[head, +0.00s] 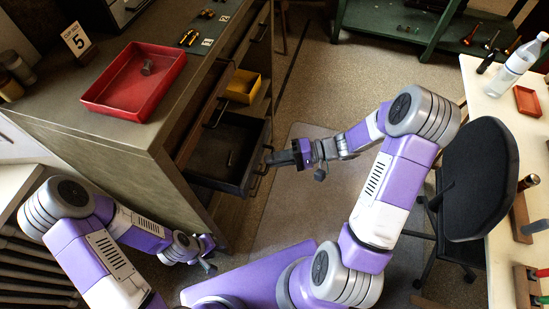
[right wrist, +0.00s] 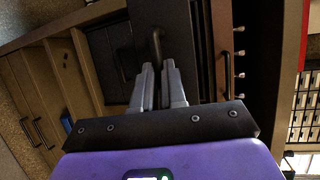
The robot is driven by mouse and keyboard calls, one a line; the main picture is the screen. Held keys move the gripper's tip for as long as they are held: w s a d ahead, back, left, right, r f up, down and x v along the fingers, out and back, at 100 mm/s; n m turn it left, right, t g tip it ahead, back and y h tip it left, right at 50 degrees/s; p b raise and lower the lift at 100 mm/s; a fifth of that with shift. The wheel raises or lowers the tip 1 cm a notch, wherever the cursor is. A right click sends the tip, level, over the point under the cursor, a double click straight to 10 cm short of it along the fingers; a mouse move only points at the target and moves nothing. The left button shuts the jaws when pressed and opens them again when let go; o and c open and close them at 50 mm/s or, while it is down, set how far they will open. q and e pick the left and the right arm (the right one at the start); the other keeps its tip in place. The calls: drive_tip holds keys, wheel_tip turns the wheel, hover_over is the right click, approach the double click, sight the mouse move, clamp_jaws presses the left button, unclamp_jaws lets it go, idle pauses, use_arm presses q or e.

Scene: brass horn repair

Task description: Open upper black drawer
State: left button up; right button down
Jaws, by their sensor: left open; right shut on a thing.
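The upper black drawer (head: 222,178) stands pulled out from the bench in the head view, and I see into its dark inside. A small object lies in it, too dark to name. Its black bar handle (head: 262,172) is on the front and also shows in the right wrist view (right wrist: 157,45). My right gripper (head: 272,159) is shut on the handle; its fingers (right wrist: 160,68) are close together there in the right wrist view. My left gripper (head: 209,259) is open and empty, low beside the bench's near end, away from the drawer.
The bench (head: 130,165) carries a red tray (head: 108,97) with a small metal part in it. A yellow bin (head: 241,87) sits in an open compartment behind the drawer. A black chair (head: 480,180) stands by the white table (head: 480,85) at right. The floor (head: 285,205) before the drawer is clear.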

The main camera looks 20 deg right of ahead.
drive_tip(key=c, duration=1.2)
unclamp_jaws()
drive_tip(key=v, duration=0.7)
drive_tip(key=shift+d+p, duration=0.3)
drive_tip(key=shift+p, duration=0.15)
drive_tip(key=shift+s, duration=0.1)
drive_tip(key=s+a+f+g+h, duration=0.1)
drive_tip(key=s+a+f+h, duration=0.2)
drive_tip(key=f, duration=0.5)
drive_tip(key=s+a+f+n+g+h, duration=0.1)
drive_tip(key=s+a+f+h, duration=0.2)
drive_tip(key=a+f, duration=0.3)
drive_tip(key=s+a+f+g+h, duration=0.1)
drive_tip(key=s+a+f+h, duration=0.2)
drive_tip(key=f, duration=0.6)
drive_tip(key=shift+s+a+f+g+h, duration=0.2)
drive_tip(key=shift+a+f+g+h, duration=0.15)
drive_tip(key=shift+a+h, duration=0.75)
